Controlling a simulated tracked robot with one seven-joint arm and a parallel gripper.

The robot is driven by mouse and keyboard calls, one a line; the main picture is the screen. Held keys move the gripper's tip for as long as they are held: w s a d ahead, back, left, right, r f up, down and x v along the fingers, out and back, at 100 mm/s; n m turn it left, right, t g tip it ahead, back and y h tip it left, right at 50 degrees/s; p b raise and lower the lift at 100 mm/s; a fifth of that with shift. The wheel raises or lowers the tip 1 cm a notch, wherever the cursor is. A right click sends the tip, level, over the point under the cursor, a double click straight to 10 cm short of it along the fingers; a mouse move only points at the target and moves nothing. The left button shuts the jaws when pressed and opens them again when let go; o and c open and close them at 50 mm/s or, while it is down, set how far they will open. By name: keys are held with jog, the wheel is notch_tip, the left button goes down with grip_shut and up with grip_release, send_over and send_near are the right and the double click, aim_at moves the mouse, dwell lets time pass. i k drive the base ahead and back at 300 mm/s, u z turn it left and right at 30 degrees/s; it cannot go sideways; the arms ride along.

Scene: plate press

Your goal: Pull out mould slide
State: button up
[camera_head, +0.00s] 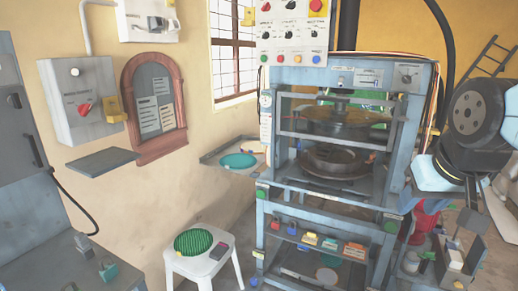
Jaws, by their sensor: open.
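The plate press (425,90) is a tall blue-grey frame right of centre. Inside it, a round brown upper mould part (335,122) hangs below a shaft. Below that, a round dark lower mould (336,160) sits on the lower platen, within the frame. I cannot make out a separate slide handle; the slide seems to lie under the lower mould. A part of my arm (480,110), black with pale blue covers, is at the right, beside the press. My gripper cannot be made out in this view.
A control panel (291,32) with knobs and a red button is above the press. A white stool (204,262) with a green round pad stands left of it. A shelf with small coloured blocks (310,239) is below the moulds. Grey benches are at left.

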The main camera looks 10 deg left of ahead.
aim_at(340, 167)
jog(key=k, duration=1.3)
jog(key=u, duration=0.4)
jog(key=i, duration=1.7)
jog(key=z, duration=0.45)
